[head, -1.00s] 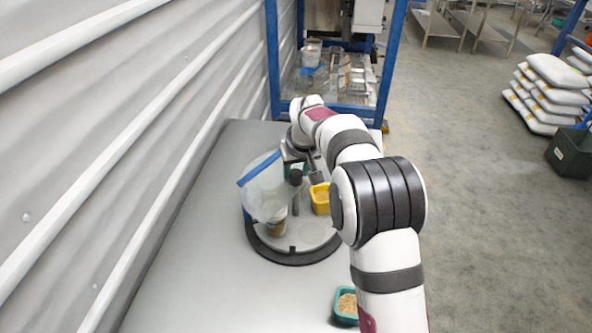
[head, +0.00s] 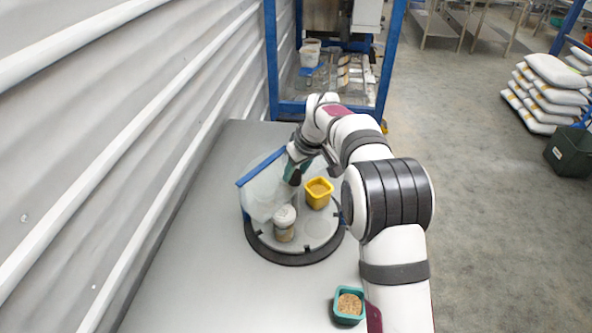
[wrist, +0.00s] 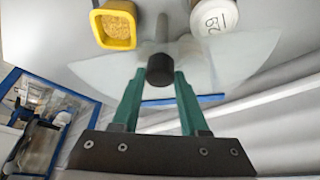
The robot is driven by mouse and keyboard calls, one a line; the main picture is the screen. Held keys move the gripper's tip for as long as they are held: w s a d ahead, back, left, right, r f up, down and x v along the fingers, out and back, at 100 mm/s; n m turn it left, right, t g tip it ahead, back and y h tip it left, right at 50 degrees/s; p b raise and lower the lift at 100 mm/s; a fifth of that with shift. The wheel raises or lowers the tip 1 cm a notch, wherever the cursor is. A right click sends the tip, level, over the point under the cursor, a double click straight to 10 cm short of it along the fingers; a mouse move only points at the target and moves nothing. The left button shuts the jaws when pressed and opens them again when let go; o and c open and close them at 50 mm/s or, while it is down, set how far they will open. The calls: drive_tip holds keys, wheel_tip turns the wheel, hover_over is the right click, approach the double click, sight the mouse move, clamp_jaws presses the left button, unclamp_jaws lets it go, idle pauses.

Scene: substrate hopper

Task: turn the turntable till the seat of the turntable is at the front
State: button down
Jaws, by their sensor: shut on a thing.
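The turntable (head: 307,237) is a round grey disc in a dark ring on the bench. A yellow tub of grain (head: 318,193) stands on its right side; it is at top left in the wrist view (wrist: 115,24). A white-lidded jar (head: 284,225) stands on its front left; its lid shows in the wrist view (wrist: 214,15). I cannot clearly make out the seat. My gripper (head: 294,172) is over the far part of the disc. In the wrist view its green fingers (wrist: 160,74) close on the dark knob (wrist: 160,70) of a grey post. The knob is hidden in the head view.
A clear, blue-edged panel (head: 262,190) stands over the disc's left side, close to my gripper. A teal tub of grain (head: 348,306) sits on the bench (head: 190,260) at front right. The ribbed wall is at left, a blue frame (head: 272,60) behind. The bench's front left is bare.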

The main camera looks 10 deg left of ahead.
idle(0.5)
drive_tip(key=shift+c, duration=2.1)
unclamp_jaws()
drive_tip(key=shift+r, duration=0.1)
drive_tip(key=v, duration=1.5)
drive_tip(key=shift+r, duration=0.35)
drive_tip(key=shift+s+d, duration=0.1)
drive_tip(key=shift+d, duration=0.05)
drive_tip(key=s+d+m+g, duration=0.1)
drive_tip(key=s+d+m, duration=0.45)
drive_tip(key=s, duration=0.85)
drive_tip(key=s+d+f+m+g, duration=0.1)
drive_tip(key=s+f+m, duration=0.1)
drive_tip(key=s, duration=0.6)
drive_tip(key=s+d+f+m, duration=0.2)
drive_tip(key=s+f+m, duration=0.1)
drive_tip(key=s, duration=0.4)
drive_tip(key=s+d+f+m+g+h, duration=0.1)
drive_tip(key=s+d+f+m, duration=0.1)
drive_tip(key=s+f, duration=0.3)
drive_tip(key=s+m, duration=0.1)
drive_tip(key=s, duration=0.2)
drive_tip(key=shift+s+g, duration=0.3)
drive_tip(key=shift+s, duration=0.1)
